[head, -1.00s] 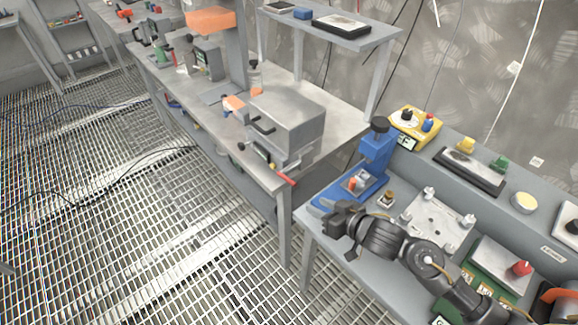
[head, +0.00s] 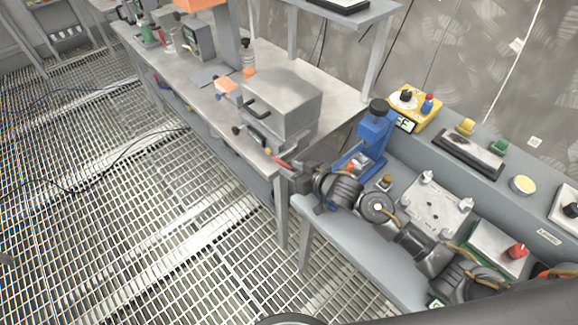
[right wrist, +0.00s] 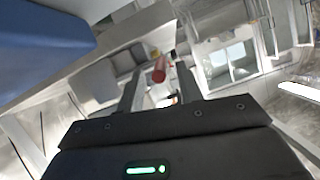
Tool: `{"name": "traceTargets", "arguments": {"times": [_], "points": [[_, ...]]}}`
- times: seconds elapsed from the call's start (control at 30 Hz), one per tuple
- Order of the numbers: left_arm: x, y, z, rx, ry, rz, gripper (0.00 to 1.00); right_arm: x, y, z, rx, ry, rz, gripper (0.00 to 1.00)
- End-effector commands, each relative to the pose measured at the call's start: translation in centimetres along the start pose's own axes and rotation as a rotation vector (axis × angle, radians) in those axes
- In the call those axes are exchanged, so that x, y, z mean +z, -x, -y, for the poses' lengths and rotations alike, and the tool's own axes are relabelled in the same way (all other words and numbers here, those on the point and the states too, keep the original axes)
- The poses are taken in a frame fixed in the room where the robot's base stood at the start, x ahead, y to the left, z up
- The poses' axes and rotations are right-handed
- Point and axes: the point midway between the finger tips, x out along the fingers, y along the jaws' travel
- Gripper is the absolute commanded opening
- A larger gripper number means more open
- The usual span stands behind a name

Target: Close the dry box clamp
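The dry box (head: 283,105) is a grey metal box with a dark front handle, standing on the workbench near its front right corner. Its clamp has a red lever (head: 279,162) that sticks out low at the box's front right, toward my right arm. My right gripper (head: 290,172) is right at the end of the red lever. In the right wrist view, the fingers (right wrist: 160,80) are apart and the red lever (right wrist: 160,70) shows between them or just beyond their tips. I cannot tell whether they touch it. My left gripper is not in view.
A blue press (head: 374,140) stands just right of my right gripper on the nearer bench. A yellow meter (head: 413,107) and a plate with posts (head: 438,206) are further right. The grated floor (head: 150,220) to the left is clear apart from cables.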

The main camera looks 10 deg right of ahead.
Motion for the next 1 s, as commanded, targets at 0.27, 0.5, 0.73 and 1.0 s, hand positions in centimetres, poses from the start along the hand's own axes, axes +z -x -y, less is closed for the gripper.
{"name": "traceTargets", "arguments": {"times": [0.27,0.5,0.73,1.0], "points": [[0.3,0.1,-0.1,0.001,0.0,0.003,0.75,0.0,-1.8,0.0,0.0,0.001,0.0,0.36],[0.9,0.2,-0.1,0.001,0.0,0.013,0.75,0.0,-1.8,0.0,0.001,0.001,0.0,0.35],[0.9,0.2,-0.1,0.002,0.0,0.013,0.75,0.0,-1.7,-0.1,0.001,0.0,0.0,0.05],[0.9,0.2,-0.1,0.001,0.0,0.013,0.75,0.0,-1.7,-0.1,0.001,0.0,0.0,0.0]]}}
